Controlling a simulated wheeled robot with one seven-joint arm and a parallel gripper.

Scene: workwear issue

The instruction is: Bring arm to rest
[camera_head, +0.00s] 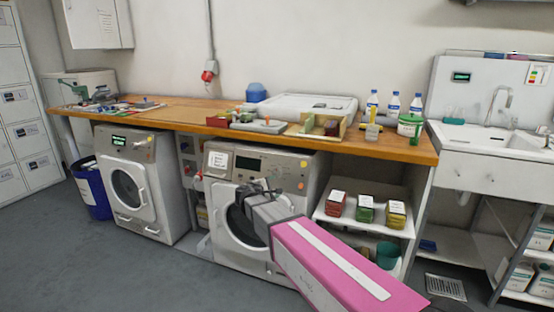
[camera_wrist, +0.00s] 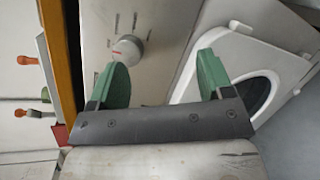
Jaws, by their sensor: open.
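My gripper (camera_head: 256,190) is in front of the right washing machine (camera_head: 262,166), at the height of its door and below the worktop edge. My pink and grey arm (camera_head: 335,270) reaches up to it from the lower right. In the wrist view, the two green fingers of my gripper (camera_wrist: 162,78) stand wide apart with nothing between them. Beyond them are the machine's white front, a round knob (camera_wrist: 126,48) and part of the door (camera_wrist: 240,60). I cannot tell how far the fingertips are from the machine front.
A wooden worktop (camera_head: 180,116) runs above the machines, with bottles (camera_head: 393,101) and trays on it. An open shelf (camera_head: 362,221) with several small boxes is right of my gripper. A blue bin (camera_head: 91,190) stands far left. The grey floor (camera_head: 120,270) at front left is clear.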

